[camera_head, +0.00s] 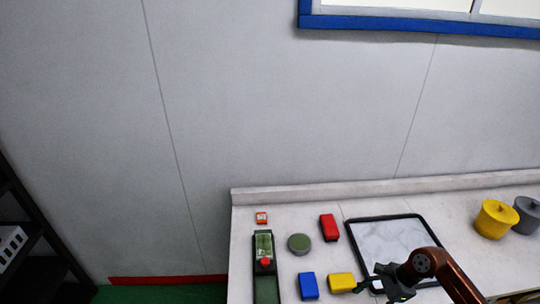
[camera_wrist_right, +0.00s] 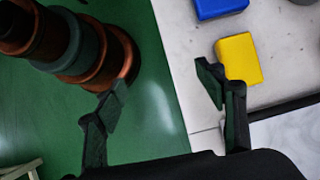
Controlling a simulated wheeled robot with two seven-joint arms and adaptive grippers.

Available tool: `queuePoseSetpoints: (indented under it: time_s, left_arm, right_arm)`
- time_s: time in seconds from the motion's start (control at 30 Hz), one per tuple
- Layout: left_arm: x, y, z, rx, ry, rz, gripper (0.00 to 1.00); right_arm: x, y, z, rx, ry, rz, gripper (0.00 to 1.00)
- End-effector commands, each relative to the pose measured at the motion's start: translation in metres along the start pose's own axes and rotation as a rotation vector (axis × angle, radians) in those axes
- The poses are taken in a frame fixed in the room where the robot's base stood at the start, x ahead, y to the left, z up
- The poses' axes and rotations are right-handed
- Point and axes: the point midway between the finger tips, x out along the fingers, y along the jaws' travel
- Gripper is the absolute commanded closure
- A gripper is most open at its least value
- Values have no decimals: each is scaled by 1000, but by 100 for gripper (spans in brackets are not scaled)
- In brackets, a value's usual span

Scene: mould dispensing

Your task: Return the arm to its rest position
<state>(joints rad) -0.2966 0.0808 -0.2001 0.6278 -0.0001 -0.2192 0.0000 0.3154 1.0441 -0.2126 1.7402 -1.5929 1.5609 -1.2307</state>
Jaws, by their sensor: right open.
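My right arm comes in from the bottom right in the head view, and its dark gripper (camera_head: 374,284) is over the front of the table beside the yellow block (camera_head: 341,282). In the right wrist view the gripper (camera_wrist_right: 165,92) is open, with nothing between its fingers. Green floor shows between the fingers, and the yellow block (camera_wrist_right: 239,58) is beyond the right finger. Whether that finger touches the block is hard to tell. My left gripper is in neither view.
The pale table (camera_head: 285,217) holds a blue block (camera_head: 308,286), a red block (camera_head: 329,228), a round green-grey piece (camera_head: 299,243), a dark-rimmed tray (camera_head: 352,226), a green device with a red button (camera_head: 265,264), and yellow (camera_head: 494,221) and grey (camera_head: 528,215) pots. A dark shelf (camera_head: 37,239) stands left.

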Motion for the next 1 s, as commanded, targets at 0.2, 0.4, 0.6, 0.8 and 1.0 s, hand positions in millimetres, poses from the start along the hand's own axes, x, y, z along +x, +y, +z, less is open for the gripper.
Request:
queuePoseSetpoints:
  time_s: [0.2,0.4,0.6,0.8,1.0]
  left_arm:
    - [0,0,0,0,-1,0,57]
    - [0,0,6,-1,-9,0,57]
    - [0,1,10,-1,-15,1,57]
    - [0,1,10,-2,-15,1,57]
    - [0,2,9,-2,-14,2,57]
  right_arm:
    - [13,-8,41,52,-157,-71,36]
    - [16,-20,98,152,-387,-161,36]
    - [-9,-41,165,372,-743,-265,36]
    - [-84,-76,190,830,-1269,-363,36]
    - [-140,-99,115,1419,-1746,-401,36]
